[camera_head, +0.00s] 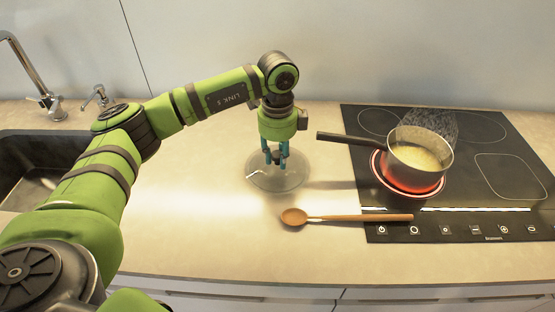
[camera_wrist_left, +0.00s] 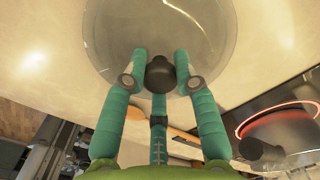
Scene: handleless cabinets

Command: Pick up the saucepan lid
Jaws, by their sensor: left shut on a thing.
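The saucepan lid (camera_head: 276,177) is a round, clear glass disc on the counter, left of the cooktop. Its black knob (camera_wrist_left: 160,74) shows in the left wrist view between the teal fingers. My left gripper (camera_head: 276,157) points straight down over the middle of the lid and is shut on the knob. The lid's glass also shows in the left wrist view (camera_wrist_left: 150,28). I cannot tell whether the lid touches the counter or is slightly above it. My right gripper is not in view.
A saucepan (camera_head: 420,158) with yellowish contents steams on a glowing red burner of the black cooktop (camera_head: 490,132), its handle (camera_head: 345,138) pointing left towards my gripper. A wooden spoon (camera_head: 345,217) lies in front of the lid, reaching onto the cooktop. A sink (camera_head: 30,150) is at left.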

